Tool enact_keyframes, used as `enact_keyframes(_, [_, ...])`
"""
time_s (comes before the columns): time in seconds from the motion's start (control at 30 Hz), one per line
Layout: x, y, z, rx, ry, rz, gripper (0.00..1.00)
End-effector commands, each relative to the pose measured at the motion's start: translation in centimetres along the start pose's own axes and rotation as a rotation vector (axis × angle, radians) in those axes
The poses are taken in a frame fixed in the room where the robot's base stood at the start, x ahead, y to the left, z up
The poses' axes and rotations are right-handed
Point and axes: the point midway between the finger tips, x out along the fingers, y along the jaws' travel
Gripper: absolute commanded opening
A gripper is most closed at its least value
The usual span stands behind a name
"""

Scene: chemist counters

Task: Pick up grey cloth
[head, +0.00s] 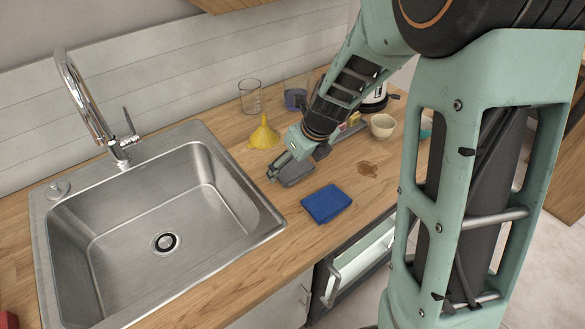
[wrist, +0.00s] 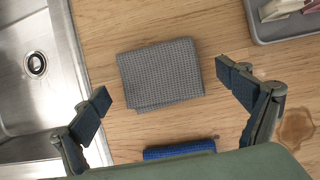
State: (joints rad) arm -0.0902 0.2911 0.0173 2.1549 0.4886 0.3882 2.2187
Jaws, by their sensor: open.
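The grey cloth (wrist: 160,75) lies folded flat on the wooden counter, right of the sink. In the head view the grey cloth (head: 296,172) is partly hidden by my gripper (head: 283,175). In the wrist view my gripper (wrist: 172,97) is open and empty, with one finger on each side of the cloth and apart from it. I cannot tell how high the fingertips are above the counter.
A blue cloth (head: 326,204) lies just in front of the grey one. The steel sink (head: 215,150) is at left. A yellow funnel (head: 263,134), a glass beaker (head: 250,97), a white bowl (head: 382,126) and a grey tray (wrist: 290,28) stand behind. A brown spill (head: 368,169) is at right.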

Motion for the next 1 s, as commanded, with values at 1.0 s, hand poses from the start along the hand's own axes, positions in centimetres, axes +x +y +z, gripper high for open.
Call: enact_keyframes(1.0, [-1.4, -1.1, 0.4, -0.002, -0.001, 0.000, 0.63])
